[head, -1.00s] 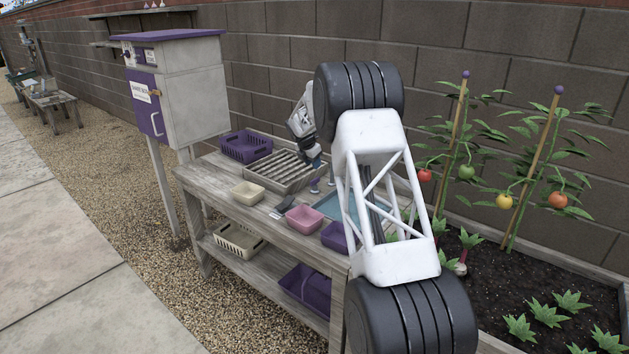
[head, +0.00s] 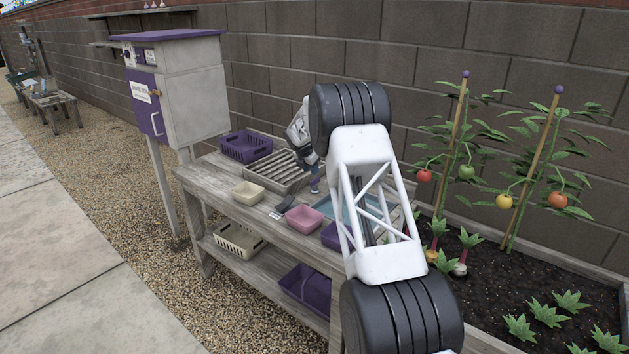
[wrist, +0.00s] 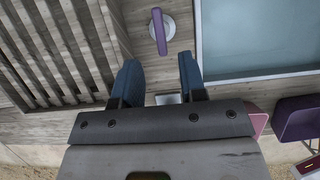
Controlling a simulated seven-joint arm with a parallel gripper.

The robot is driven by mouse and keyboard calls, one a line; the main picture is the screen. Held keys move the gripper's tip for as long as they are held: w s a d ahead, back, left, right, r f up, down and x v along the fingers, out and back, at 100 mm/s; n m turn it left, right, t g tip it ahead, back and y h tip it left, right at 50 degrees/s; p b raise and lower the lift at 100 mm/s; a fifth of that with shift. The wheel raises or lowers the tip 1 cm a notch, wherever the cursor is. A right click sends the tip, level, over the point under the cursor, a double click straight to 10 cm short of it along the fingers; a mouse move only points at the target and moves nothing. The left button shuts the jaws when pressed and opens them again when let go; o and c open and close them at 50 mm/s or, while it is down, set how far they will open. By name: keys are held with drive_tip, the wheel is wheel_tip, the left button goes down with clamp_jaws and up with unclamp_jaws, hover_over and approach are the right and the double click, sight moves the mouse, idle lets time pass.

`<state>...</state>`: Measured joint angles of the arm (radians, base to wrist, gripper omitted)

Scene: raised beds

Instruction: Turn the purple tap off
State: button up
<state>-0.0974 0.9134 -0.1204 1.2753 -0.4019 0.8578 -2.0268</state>
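The purple tap handle (wrist: 158,32) shows in the wrist view as a narrow bar on a round pale base, pointing roughly up and down the picture. It stands on the wooden bench between a slatted rack (wrist: 67,45) and a blue-bottomed basin (wrist: 255,35). My gripper (wrist: 160,76) is open, with its blue fingers apart and nothing between them. The handle lies ahead of the fingertips, in line with the gap, and no contact shows. In the head view my gripper (head: 313,166) hangs over the bench beside the rack, and the tap is hard to make out there.
A purple crate (head: 245,147), a cream bin (head: 247,195) and a pink bin (head: 304,219) stand on the bench. A purple bin (head: 335,236) is partly behind my arm. A pale cabinet (head: 192,95) stands left, and a planted bed (head: 490,310) lies right.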

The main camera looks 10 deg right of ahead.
sight(315, 179)
drive_tip(key=shift+x, duration=3.45)
clamp_jaws()
